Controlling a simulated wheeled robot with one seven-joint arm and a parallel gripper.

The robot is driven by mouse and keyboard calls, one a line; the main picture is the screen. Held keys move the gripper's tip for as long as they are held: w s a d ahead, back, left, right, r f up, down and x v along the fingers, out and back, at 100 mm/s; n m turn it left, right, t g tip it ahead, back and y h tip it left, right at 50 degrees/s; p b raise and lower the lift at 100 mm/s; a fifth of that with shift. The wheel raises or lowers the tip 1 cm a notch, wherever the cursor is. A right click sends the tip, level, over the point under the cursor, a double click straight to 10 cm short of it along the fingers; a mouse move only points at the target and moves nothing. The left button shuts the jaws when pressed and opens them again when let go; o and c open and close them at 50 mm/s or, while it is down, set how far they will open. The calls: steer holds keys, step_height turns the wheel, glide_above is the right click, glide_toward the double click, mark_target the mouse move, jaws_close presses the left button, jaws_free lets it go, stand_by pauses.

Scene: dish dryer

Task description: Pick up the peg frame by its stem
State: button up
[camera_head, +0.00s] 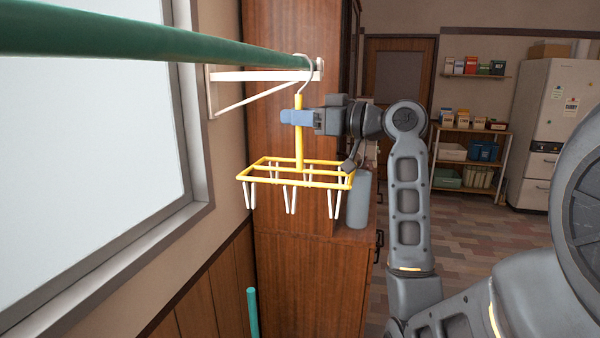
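The yellow peg frame (262,181) hangs level beside the tall wooden cabinet, with several white pegs below its rectangular grid. Its upright yellow stem (299,148) rises from the grid to a pale hook (304,84). The hook's top meets the far end of the green pole (180,45) and appears to hang over it. My gripper (297,117) reaches in from the right at the upper part of the stem. A blue finger crosses in front of the stem and hides part of it. The other finger is hidden, so I cannot tell whether they press on the stem.
A white wall bracket (262,77) stands at the pole's far end. The wooden cabinet (277,232) is close behind the frame, and a grey bottle-like object (360,200) is right of it. The window (80,160) is on the left. A teal rod (253,314) stands below.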

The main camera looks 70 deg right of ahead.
jaws_close()
steer(key=shift+r, duration=0.1)
stand_by(0.4)
